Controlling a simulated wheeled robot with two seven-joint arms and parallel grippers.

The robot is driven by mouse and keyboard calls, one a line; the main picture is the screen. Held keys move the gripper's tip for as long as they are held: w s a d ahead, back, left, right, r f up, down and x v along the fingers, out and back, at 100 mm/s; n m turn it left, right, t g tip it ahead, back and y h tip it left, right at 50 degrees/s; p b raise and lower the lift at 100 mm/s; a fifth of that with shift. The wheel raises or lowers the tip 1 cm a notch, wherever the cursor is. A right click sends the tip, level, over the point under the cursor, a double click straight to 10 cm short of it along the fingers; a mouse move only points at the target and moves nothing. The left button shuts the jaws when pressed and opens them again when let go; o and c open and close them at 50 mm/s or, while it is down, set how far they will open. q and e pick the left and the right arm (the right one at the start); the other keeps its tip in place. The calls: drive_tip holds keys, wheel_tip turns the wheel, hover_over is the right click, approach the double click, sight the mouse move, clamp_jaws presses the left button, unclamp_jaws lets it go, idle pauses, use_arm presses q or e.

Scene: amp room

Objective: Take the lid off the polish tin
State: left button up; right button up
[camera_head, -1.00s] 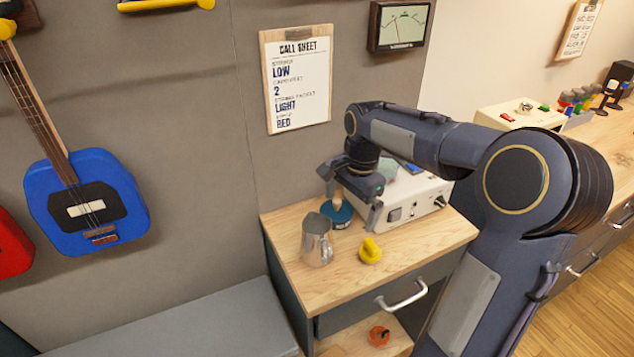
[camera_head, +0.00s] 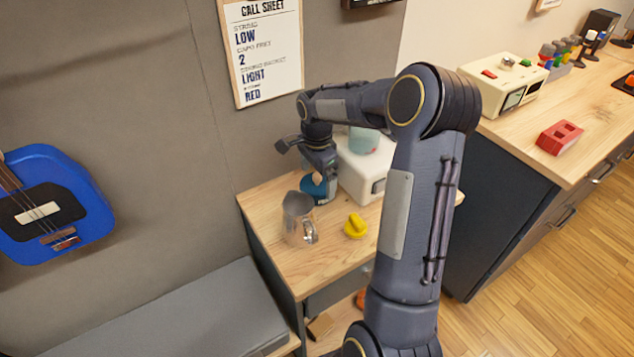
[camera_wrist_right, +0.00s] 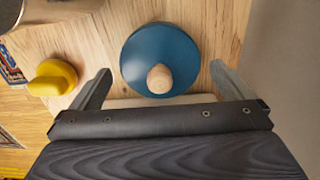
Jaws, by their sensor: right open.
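The polish tin (camera_head: 311,191) stands on the small wooden cabinet top, behind the metal pitcher, partly hidden by my right gripper (camera_head: 310,172). In the right wrist view its round blue lid (camera_wrist_right: 137,45) is seen from above, with a pale wooden knob (camera_wrist_right: 159,78) at its middle. My right gripper (camera_wrist_right: 160,74) is open above the tin. Its two fingers stand on either side of the knob, apart from it, with nothing between them held. The side of the tin below the lid is mostly hidden. My left gripper is in neither view.
A metal pitcher (camera_head: 297,218) stands close in front of the tin. A yellow knobbed object (camera_head: 355,227) lies to its right. A white box-shaped device (camera_head: 358,178) stands just right of the tin. The wall is close behind. The cabinet top's front left is bare.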

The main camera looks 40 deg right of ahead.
drive_tip(key=shift+f, duration=0.1)
drive_tip(key=shift+c, duration=0.3)
drive_tip(key=c, duration=0.8)
